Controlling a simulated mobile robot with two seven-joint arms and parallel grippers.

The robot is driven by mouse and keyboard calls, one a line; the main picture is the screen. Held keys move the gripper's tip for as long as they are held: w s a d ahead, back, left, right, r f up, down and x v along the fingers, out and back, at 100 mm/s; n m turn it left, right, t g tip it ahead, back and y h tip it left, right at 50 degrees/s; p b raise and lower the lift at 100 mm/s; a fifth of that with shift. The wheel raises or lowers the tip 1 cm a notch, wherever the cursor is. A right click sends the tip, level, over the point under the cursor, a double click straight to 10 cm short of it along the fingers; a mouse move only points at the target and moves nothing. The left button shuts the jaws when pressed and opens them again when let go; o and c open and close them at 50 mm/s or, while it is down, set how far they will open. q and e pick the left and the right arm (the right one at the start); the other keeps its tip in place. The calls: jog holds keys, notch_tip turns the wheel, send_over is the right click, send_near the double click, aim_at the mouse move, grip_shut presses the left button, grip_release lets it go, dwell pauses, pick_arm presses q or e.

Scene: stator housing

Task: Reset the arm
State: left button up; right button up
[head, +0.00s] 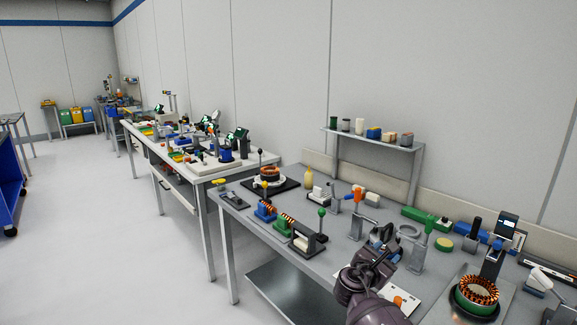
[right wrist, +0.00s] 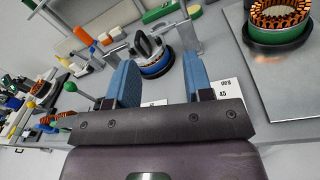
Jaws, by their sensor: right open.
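My right arm comes in from the bottom of the head view, with its dark gripper (head: 378,262) above the front part of the near workbench (head: 335,268). In the right wrist view the two blue fingers of my right gripper (right wrist: 158,80) stand wide apart with nothing held between them. Beyond them on the bench is a dark grey and white part with a blue ring (right wrist: 157,67), apart from the fingers as far as I can tell. My left gripper is not in either view.
A copper-wound stator (head: 477,291) sits on a green base on a metal plate at the right. Several tools and coils stand along the bench. A raised shelf (head: 370,138) with small containers is at the back. The floor (head: 110,240) at left is clear.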

jog(key=w+a+r+m+t+y, duration=0.1)
jog(key=a+r+m+t+y, duration=0.1)
jog(key=a+m+y, duration=0.4)
jog(key=s+f+m+t+y, duration=0.1)
jog(key=s+f+m+y, duration=0.4)
jog(key=s+m, duration=0.35)
jog(key=s+d+f+m+g, duration=0.1)
jog(key=s+f, duration=0.4)
jog(key=s, duration=0.5)
jog(key=s+d+f+m+g, duration=0.1)
jog(key=s+d+f+m, duration=0.3)
jog(key=s, duration=0.7)
jog(key=s+d+f+m+g+y, duration=0.1)
jog(key=s+d+f+m, duration=0.2)
jog(key=s+f, duration=0.5)
jog(key=s, duration=0.3)
jog(key=shift+s+d+f+g, duration=0.2)
jog(key=shift+d+f+g, duration=0.05)
jog(key=shift+g, duration=0.15)
